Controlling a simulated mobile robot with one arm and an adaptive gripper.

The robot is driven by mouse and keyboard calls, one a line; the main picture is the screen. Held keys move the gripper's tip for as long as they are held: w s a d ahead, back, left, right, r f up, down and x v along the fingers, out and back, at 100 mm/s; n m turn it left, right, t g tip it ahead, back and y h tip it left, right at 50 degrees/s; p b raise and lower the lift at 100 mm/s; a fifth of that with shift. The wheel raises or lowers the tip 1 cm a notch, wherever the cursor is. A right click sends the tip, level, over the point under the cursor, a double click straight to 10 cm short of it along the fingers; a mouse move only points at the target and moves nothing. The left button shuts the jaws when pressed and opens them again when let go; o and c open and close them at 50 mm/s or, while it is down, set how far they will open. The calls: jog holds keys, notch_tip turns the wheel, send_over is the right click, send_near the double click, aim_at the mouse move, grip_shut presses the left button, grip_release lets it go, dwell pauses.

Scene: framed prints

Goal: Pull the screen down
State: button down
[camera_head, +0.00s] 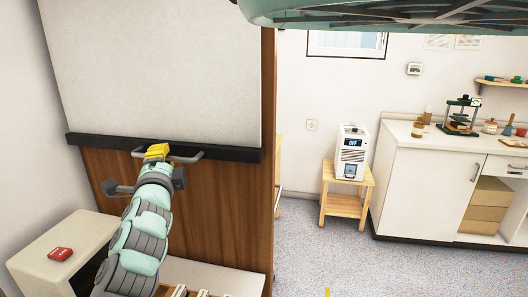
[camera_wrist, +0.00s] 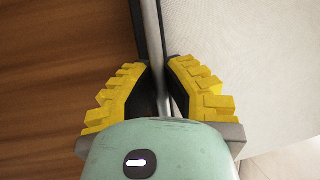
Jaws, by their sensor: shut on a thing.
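The screen (camera_head: 160,70) is a white sheet hanging down the left of the head view, with a black bar (camera_head: 90,140) along its lower edge. A grey handle (camera_head: 193,157) sticks out from the bar. My gripper (camera_head: 157,152) is at the handle, its yellow fingers closed around it. In the wrist view my gripper (camera_wrist: 160,85) has a finger on each side of the grey handle (camera_wrist: 151,40). The white screen (camera_wrist: 245,60) is at right there, and the bar is mostly hidden by the fingers and handle.
A brown wooden panel (camera_head: 225,205) is behind and below the screen. A white cabinet (camera_head: 50,245) with a red item (camera_head: 60,254) stands at lower left. A wooden stool (camera_head: 345,195) carries a white device (camera_head: 350,150). Open floor (camera_head: 330,260) lies at right.

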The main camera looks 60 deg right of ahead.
notch_tip(320, 180, down, 13)
jog(key=b, duration=0.9)
jog(key=shift+b, duration=0.4)
jog(key=shift+r, duration=0.15)
jog(key=c, duration=1)
grip_release()
jog(key=v, duration=1.2)
jog(key=shift+r, duration=0.1)
